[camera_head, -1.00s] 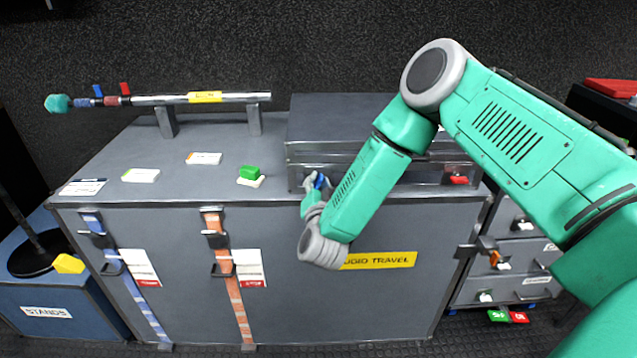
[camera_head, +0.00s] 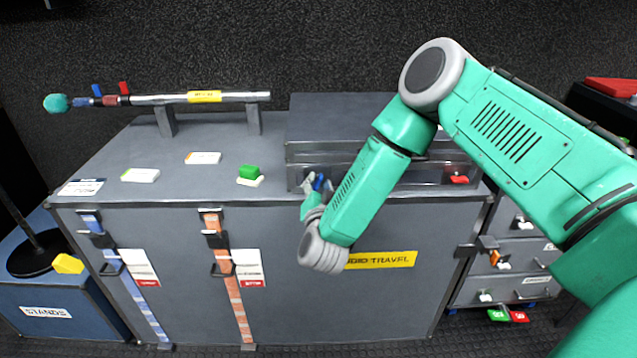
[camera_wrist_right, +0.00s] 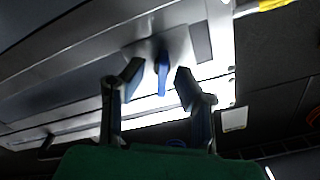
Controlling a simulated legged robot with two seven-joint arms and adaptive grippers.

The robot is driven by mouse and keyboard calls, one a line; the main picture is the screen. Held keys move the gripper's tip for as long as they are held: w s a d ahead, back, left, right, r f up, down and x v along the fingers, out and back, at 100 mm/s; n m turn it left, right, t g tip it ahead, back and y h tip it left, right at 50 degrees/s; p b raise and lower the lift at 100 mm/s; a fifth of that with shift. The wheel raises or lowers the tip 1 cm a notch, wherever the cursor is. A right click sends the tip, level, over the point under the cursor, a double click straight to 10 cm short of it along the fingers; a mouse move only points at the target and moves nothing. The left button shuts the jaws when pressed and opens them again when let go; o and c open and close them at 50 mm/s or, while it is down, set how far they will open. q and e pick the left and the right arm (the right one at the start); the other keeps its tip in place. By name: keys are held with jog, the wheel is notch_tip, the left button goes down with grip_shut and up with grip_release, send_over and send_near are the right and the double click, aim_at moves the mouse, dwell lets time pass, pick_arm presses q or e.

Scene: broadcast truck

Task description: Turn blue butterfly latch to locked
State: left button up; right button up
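The blue butterfly latch (camera_head: 319,182) is on the front of the grey flat case (camera_head: 340,120) that stands on the large trunk. In the right wrist view the latch (camera_wrist_right: 162,72) is a blue tab on a metal plate, pointing down in the picture. My right gripper (camera_head: 313,184) is at the latch. In the right wrist view its two fingers (camera_wrist_right: 157,85) are apart, one on each side of the blue tab, with visible gaps. A red latch (camera_head: 459,180) is at the right of the same case front. My left gripper is not in view.
Drawers (camera_head: 510,285) stand at the right.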

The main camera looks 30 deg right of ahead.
jog(key=v, duration=1.1)
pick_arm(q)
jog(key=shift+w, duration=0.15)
pick_arm(e)
jog(key=shift+f, duration=0.1)
